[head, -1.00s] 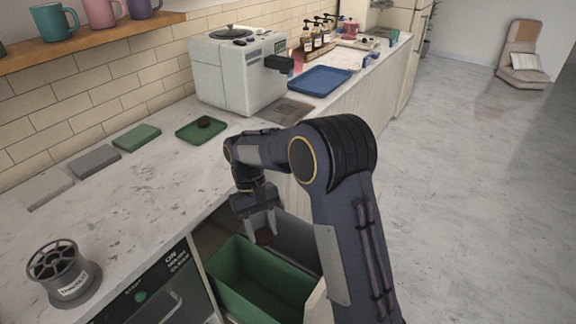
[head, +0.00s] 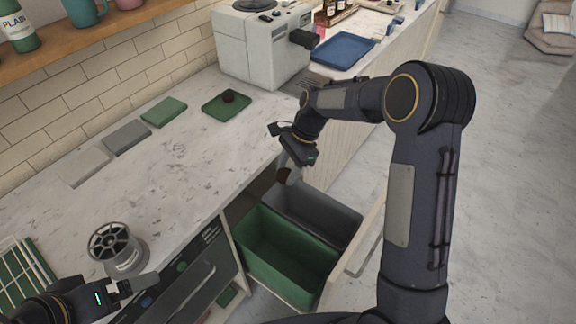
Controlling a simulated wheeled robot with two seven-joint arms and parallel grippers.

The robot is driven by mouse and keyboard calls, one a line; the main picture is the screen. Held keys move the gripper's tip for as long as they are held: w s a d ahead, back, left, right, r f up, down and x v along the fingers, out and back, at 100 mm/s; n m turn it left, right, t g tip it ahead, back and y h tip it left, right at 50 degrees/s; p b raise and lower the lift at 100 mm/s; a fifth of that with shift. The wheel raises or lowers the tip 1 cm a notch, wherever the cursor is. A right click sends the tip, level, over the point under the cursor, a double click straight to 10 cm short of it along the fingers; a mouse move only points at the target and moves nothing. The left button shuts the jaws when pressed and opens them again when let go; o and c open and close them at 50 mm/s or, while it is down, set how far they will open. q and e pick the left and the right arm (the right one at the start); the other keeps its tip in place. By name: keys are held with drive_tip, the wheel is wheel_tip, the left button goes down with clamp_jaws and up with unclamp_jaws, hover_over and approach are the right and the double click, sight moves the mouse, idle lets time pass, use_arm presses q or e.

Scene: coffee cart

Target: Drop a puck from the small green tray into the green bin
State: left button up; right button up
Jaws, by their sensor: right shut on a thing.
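The small green tray (head: 213,112) lies on the counter with one dark brown puck (head: 229,96) on it. My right gripper (head: 287,173) is shut on another brown puck (head: 284,177), partly hidden by the fingers. It holds the puck in the air near the counter edge, by the far end of the grey bin and apart from the green bin. The green bin (head: 262,274) stands in an open drawer below the counter, nearer than the held puck; its visible inside looks empty. My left gripper (head: 136,287) is at the lower left, its jaw opening unclear.
A grey bin (head: 325,212) sits beside the green bin. A grey round holder (head: 120,250) stands on the counter near my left gripper. Flat grey and green pads lie along the wall. A white machine (head: 262,50) and a blue tray (head: 342,50) stand farther back.

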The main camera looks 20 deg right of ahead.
wheel_tip(320, 180, down, 5)
drive_tip(key=b, duration=0.3)
drive_tip(key=shift+r, duration=0.2)
drive_tip(key=o, duration=1)
drive_tip(key=shift+o, duration=0.2)
drive_tip(key=shift+r, duration=0.1)
drive_tip(key=b+v, duration=0.1)
drive_tip(key=v, duration=0.6)
drive_tip(key=shift+d+r, duration=0.2)
drive_tip(key=shift+r, duration=0.1)
